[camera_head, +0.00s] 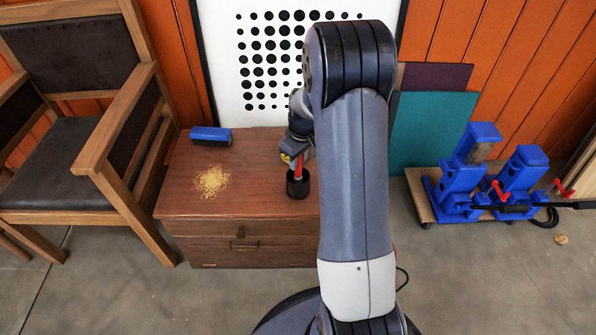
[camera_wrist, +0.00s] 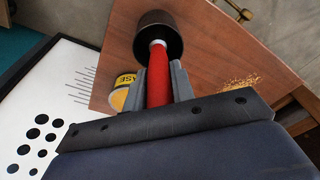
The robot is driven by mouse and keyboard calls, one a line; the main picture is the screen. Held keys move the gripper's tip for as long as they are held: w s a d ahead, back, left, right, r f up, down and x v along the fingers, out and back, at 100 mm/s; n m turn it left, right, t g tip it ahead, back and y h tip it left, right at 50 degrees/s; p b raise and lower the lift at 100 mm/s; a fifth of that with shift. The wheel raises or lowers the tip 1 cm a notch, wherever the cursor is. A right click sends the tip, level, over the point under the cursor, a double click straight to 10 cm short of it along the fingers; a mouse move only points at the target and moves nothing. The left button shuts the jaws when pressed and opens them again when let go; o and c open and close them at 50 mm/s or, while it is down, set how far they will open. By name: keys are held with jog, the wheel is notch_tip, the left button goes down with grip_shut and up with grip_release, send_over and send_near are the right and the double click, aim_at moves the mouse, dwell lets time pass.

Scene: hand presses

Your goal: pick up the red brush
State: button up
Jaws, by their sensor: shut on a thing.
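The red brush has a red handle (camera_head: 299,166) and a dark round head (camera_head: 297,186), over the wooden cabinet's top. In the wrist view its red handle (camera_wrist: 158,82) runs up between my gripper's fingers (camera_wrist: 159,72), with the dark head (camera_wrist: 158,36) beyond the fingertips. My gripper (camera_head: 299,155) is shut on the handle, partly hidden in the head view. I cannot tell whether the head touches the cabinet top.
A blue brush (camera_head: 211,136) and yellowish crumbs (camera_head: 212,181) lie on the cabinet (camera_head: 185,200). A yellow-labelled can (camera_wrist: 122,90) stands close beside my gripper. A chair (camera_head: 115,150) is at left; blue presses (camera_head: 468,170) stand on a low cart (camera_head: 422,195) at right.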

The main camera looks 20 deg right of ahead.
jog(key=shift+c, duration=0.5)
notch_tip(320, 180, up, 10)
jog(key=p, duration=0.2)
jog(key=shift+p, duration=0.4)
grip_shut()
dwell(0.4)
